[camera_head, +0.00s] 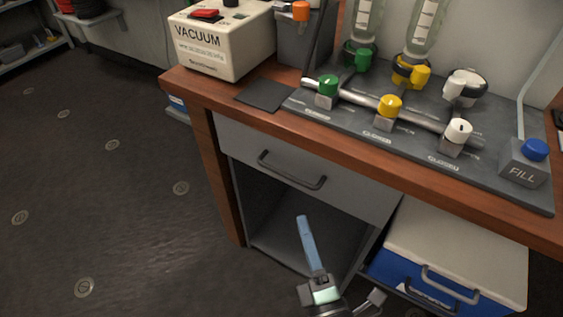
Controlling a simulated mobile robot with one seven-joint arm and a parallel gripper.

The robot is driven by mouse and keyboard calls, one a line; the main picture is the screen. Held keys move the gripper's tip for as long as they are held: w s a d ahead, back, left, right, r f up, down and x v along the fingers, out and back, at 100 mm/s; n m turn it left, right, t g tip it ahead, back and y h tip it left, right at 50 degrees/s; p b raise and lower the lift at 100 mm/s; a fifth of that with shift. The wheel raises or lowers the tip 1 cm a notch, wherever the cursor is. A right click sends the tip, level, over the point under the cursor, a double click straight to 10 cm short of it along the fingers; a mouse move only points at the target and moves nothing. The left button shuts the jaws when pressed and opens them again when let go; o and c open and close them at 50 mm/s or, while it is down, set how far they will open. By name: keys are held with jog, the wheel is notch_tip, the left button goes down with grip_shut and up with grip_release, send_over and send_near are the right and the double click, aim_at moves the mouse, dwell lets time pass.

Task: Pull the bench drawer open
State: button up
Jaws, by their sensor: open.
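The bench drawer (345,184) is a grey front panel under the wooden bench top, and it looks closed, flush with the bench frame. Its dark bar handle (291,171) runs across the middle of the panel. My gripper (325,284) is at the bottom of the view, below the drawer and in front of the open shelf space. It is open and apart from the handle. A long blue part of it points up toward the drawer. Its lower part is cut off by the picture edge.
The wooden bench top (225,104) holds a vacuum unit (230,55) and a grey valve panel (350,119) with coloured knobs and a FILL block (523,170). A blue and white cooler box (455,240) stands at the right, close to my gripper. The dark floor (110,210) at left is clear.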

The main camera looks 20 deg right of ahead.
aim_at(289, 175)
jog(key=w, duration=0.4)
jog(key=w+d+r, duration=0.1)
jog(key=w, duration=0.3)
jog(key=w+b, duration=0.1)
jog(key=w, duration=0.3)
jog(key=shift+w+d+r, duration=0.1)
jog(key=shift+d+r, duration=0.2)
jog(key=shift+r, duration=0.1)
grip_shut()
dwell(0.8)
